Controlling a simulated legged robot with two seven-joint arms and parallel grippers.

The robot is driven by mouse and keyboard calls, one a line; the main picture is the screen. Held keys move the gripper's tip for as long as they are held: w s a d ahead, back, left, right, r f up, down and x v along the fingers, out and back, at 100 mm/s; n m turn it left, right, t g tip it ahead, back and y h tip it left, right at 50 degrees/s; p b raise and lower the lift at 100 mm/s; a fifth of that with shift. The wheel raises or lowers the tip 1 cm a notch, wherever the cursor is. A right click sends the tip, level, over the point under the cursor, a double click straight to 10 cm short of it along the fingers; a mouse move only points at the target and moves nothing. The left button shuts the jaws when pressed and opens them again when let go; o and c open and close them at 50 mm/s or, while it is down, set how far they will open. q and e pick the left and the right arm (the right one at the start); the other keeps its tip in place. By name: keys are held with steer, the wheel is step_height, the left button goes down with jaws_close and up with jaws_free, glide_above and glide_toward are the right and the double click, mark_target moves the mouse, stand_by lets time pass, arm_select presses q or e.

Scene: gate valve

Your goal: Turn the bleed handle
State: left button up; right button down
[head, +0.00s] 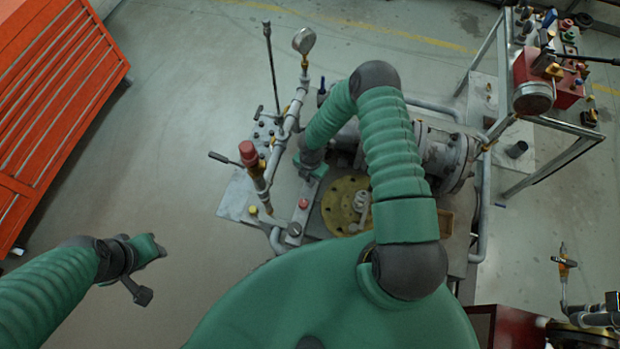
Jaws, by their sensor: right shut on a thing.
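My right gripper (317,171) reaches down beside the grey pipe assembly, left of the yellow round flange (345,205). It is shut on a small part there; the gripper and forearm hide that part, and I cannot tell for sure that it is the bleed handle. A red-topped knob (303,204) stands just below it on a grey plate. My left gripper (150,250) hangs over bare floor at the lower left, apart from everything; its jaw opening is unclear.
A pipe with a gauge (304,41), a red-capped valve (248,153) and black levers (224,158) stand left of my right gripper. An orange cabinet (55,110) is at the left. A metal-framed bench (560,130) stands at the right. Floor at left is clear.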

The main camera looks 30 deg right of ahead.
steer(key=m+b, duration=0.2)
steer(key=m, duration=0.1)
steer(key=shift+w+d+f, duration=0.1)
steer(key=shift+w+d, duration=0.05)
steer(key=shift+w, duration=0.05)
steer(key=m+b, duration=0.2)
steer(key=m, duration=0.2)
steer(key=shift+m, duration=0.4)
steer(key=m+b, duration=0.2)
steer(key=m, duration=0.2)
steer(key=shift+m, duration=0.3)
steer(key=shift+m+b, duration=0.6)
steer(key=shift+m, duration=1.3)
steer(key=shift+s, duration=0.1)
steer(key=c, duration=1.4)
jaws_free()
step_height(320, 180, up, 17)
steer(key=b, duration=0.1)
steer(key=shift+b, duration=0.4)
